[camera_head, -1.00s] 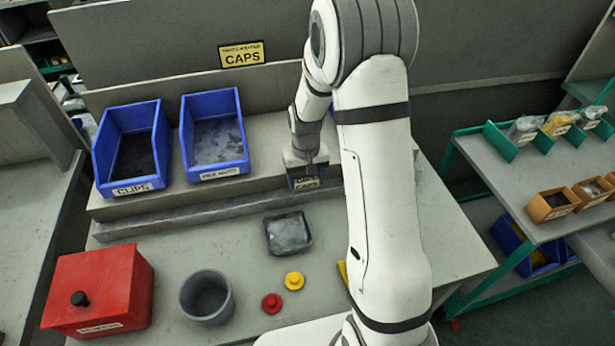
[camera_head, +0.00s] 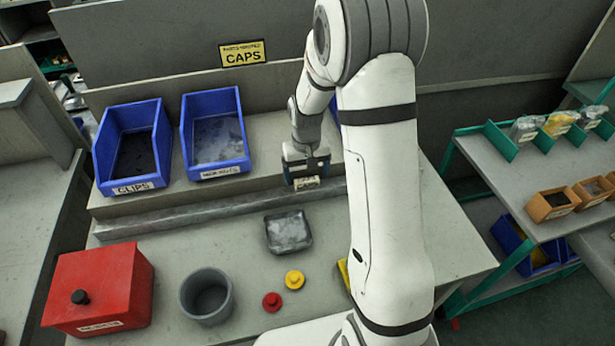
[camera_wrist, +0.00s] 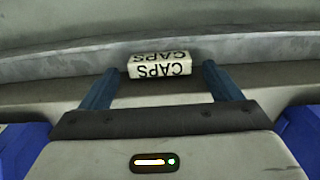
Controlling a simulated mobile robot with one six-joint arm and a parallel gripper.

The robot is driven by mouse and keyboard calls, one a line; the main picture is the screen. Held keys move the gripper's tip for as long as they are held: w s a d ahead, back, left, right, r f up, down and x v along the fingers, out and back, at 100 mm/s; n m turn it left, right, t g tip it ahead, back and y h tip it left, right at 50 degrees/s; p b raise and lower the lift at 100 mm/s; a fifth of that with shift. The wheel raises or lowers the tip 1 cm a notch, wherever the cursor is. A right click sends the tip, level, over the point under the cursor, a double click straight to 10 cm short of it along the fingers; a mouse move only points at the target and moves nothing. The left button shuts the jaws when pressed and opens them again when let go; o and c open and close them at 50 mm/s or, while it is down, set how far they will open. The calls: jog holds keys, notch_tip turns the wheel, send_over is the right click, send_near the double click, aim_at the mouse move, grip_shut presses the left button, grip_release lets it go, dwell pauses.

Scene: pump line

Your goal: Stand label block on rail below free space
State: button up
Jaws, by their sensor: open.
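The label block (camera_head: 306,183) is a small pale block marked CAPS. The free space is the bare shelf top (camera_head: 268,140) beside the bins, partly hidden by my arm.
Blue bins marked CLIPS (camera_head: 134,187) and another label (camera_head: 220,172) stand on the shelf. A CAPS sign (camera_head: 243,53) hangs behind. On the bench are a dark tray (camera_head: 289,232), grey cup (camera_head: 207,297), red box (camera_head: 100,290), and red (camera_head: 271,302) and yellow (camera_head: 294,280) caps.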

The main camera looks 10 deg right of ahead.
aim_at(307, 179)
notch_tip(307, 179, up, 10)
jog(key=s+r+t, duration=0.1)
jog(key=s+r, duration=0.3)
jog(key=s, duration=0.7)
jog(key=s+r+t, duration=0.1)
jog(key=s+r, duration=0.3)
jog(key=s, duration=0.8)
jog(key=shift+d+r+t, duration=0.2)
jog(key=shift+r+t, duration=0.2)
jog(key=shift+c, duration=0.5)
